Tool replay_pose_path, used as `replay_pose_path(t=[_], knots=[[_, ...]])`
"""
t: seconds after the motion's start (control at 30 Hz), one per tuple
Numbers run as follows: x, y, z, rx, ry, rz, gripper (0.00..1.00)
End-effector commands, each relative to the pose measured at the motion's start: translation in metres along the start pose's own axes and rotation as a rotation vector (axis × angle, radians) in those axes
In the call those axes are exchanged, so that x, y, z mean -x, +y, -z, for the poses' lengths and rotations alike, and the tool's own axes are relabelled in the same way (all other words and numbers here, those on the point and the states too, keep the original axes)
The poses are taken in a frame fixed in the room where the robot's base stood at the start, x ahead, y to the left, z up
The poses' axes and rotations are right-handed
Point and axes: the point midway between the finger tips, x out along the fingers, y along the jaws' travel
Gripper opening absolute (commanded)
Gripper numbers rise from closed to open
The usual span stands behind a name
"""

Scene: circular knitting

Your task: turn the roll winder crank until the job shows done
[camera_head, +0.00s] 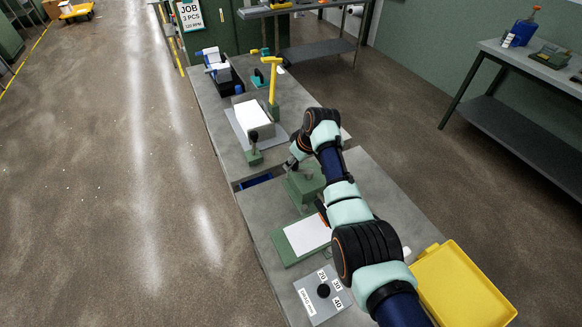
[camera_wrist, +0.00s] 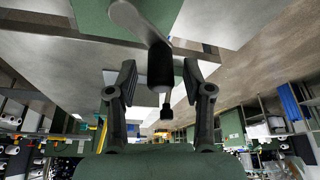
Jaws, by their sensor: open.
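In the wrist view a crank shows as a pale metal arm (camera_wrist: 138,18) with a black handle (camera_wrist: 160,65), in front of a green body. My gripper (camera_wrist: 160,80) is open, one finger on each side of the black handle, with visible gaps between. In the head view my gripper (camera_head: 292,161) is beside a green machine block (camera_head: 306,182) on the grey bench; my own arm hides part of it, and the crank cannot be made out clearly there. A job sign (camera_head: 190,14) at the back reads "JOB 3 PCS 120 RPM"; no done mark is readable.
A dial panel (camera_head: 312,304) and a yellow tray (camera_head: 432,292) are at the near end.

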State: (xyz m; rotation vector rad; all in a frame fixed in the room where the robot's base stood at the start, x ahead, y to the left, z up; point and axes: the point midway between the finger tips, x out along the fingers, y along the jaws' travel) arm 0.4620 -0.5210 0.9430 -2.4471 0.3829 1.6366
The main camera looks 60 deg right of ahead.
Motion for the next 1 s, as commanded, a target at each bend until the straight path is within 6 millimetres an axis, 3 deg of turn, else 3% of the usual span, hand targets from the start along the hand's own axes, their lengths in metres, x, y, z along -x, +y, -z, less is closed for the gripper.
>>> replay_pose_path(t=[0.03,0.13,0.4,0.47,0.73,1.0], knots=[[-0.011,0.0,-0.001,0.0,-0.001,0.001,0.51],[-0.019,0.0,-0.001,0.001,0.0,0.0,0.51],[-0.021,-0.001,0.0,0.001,0.001,0.0,0.51],[-0.021,-0.001,0.0,0.001,0.001,0.0,0.44],[-0.021,0.0,0.0,0.001,0.001,-0.001,0.0],[-0.02,-0.001,0.0,0.014,0.001,0.005,0.0]])
